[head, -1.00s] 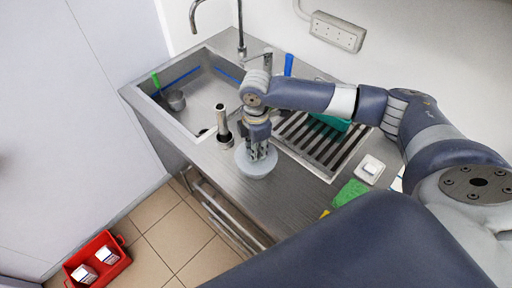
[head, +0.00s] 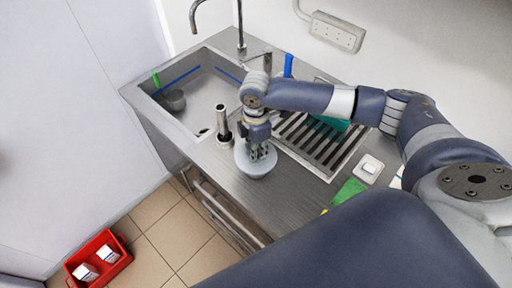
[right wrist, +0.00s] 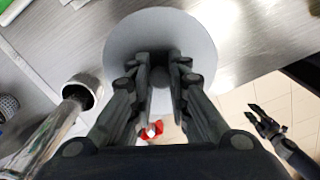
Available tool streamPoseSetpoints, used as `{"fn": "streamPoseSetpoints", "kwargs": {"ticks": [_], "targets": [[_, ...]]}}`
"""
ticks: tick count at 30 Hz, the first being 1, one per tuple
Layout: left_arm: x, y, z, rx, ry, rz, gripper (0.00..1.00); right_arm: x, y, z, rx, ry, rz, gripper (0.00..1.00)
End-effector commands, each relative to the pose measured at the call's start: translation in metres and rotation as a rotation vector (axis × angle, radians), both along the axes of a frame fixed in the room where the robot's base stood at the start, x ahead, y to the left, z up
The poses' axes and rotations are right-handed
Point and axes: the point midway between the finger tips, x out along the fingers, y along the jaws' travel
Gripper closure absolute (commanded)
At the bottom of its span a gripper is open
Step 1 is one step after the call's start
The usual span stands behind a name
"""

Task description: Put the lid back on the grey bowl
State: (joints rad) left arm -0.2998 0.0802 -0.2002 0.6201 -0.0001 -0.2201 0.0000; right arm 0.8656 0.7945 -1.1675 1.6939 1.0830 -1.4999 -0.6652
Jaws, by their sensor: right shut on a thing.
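My right gripper (head: 262,152) points down over the counter and is shut on the knob (right wrist: 160,76) of the pale grey lid (right wrist: 200,40). The round lid lies flat below the fingers in the right wrist view. In the head view the grey bowl (head: 254,174) is at the same spot, near the counter's front edge, and lid and bowl look alike in colour. I cannot tell whether the lid touches the rim all round. My left gripper (right wrist: 262,116) shows at the right of the right wrist view, its fingers apart and empty.
A slatted drainer (head: 315,142) is right of the gripper. A red crate (head: 100,262) with white packs is on the floor.

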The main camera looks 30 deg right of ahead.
Motion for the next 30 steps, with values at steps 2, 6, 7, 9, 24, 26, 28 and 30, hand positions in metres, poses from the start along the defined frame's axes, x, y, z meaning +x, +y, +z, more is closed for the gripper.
{"fn": "streamPoseSetpoints", "kwargs": {"ticks": [2, 6, 7, 9, 24, 26, 28, 30], "targets": [[0.0001, -0.0001, 0.0001, 0.000, 0.000, 0.000, 0.65, 0.0001, 0.0001, -0.0001, 0.000, 0.000, 0.000, 1.00], [0.0001, -0.0002, -0.0001, 0.000, 0.000, 0.000, 0.65, 0.0002, 0.0001, -0.0001, 0.000, 0.000, 0.000, 1.00], [0.0001, -0.0002, -0.0001, 0.000, 0.000, 0.000, 0.65, 0.0002, 0.0001, -0.0001, 0.000, 0.000, 0.000, 1.00], [0.0001, -0.0002, -0.0001, 0.000, 0.000, 0.000, 0.65, 0.0002, 0.0001, -0.0001, 0.000, 0.000, 0.000, 1.00], [0.0000, -0.0003, -0.0001, 0.000, 0.000, 0.000, 0.65, 0.0001, 0.0000, -0.0001, 0.000, 0.000, 0.000, 0.42], [0.0000, -0.0003, -0.0001, 0.000, 0.000, 0.000, 0.65, 0.0001, 0.0000, -0.0001, -0.001, 0.000, 0.000, 0.40], [0.0001, -0.0002, -0.0001, 0.000, 0.000, 0.000, 0.65, 0.0001, 0.0000, -0.0001, -0.001, 0.000, 0.000, 0.40], [0.0000, -0.0003, -0.0001, 0.000, 0.000, 0.000, 0.65, 0.0001, 0.0000, -0.0001, -0.001, 0.000, 0.000, 0.40]]}}
